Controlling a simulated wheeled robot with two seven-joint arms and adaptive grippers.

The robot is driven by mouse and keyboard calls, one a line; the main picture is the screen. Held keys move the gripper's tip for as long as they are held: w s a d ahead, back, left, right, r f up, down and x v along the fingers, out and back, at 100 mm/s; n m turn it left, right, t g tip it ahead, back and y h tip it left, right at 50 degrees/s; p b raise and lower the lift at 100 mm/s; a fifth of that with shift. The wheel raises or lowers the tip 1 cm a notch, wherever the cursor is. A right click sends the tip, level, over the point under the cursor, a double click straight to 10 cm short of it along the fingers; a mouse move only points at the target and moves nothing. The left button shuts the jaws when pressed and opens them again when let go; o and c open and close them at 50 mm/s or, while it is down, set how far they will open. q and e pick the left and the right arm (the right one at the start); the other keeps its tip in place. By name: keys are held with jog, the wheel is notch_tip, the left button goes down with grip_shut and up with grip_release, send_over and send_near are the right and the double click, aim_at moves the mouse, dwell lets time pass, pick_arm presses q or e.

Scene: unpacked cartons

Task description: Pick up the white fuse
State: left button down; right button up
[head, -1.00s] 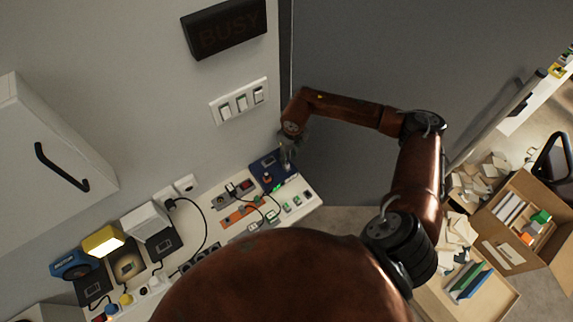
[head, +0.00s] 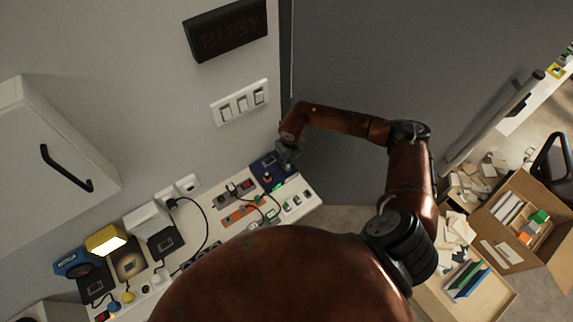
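My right gripper (head: 287,164) is at the back right end of the workbench, over or beside a dark blue box (head: 268,174). It is small and dark here, and I cannot tell whether its fingers are open or shut, or whether it touches anything. I cannot single out the white fuse for sure. Several small white pieces, some with green, sit in a row near the bench's right end, one of them a small white piece (head: 297,201). My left gripper is not in view.
The white workbench (head: 232,237) carries cables, black units and a lit yellow lamp (head: 105,240). A wall switch panel (head: 240,103) and a BUSY sign (head: 226,30) are above. An open carton (head: 538,207) stands at right. My own body covers the bottom middle.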

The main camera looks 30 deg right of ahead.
grip_shut()
jog(key=shift+r, duration=0.15)
jog(key=shift+r, duration=0.25)
notch_tip(320, 180, up, 2)
jog(key=shift+r+b, duration=0.1)
jog(key=shift+b, duration=0.5)
jog(key=s+a+r+b, duration=0.2)
jog(key=s+a+r, duration=0.6)
jog(key=s+r, duration=0.2)
jog(key=shift+s+a, duration=0.2)
jog(key=shift+s, duration=0.45)
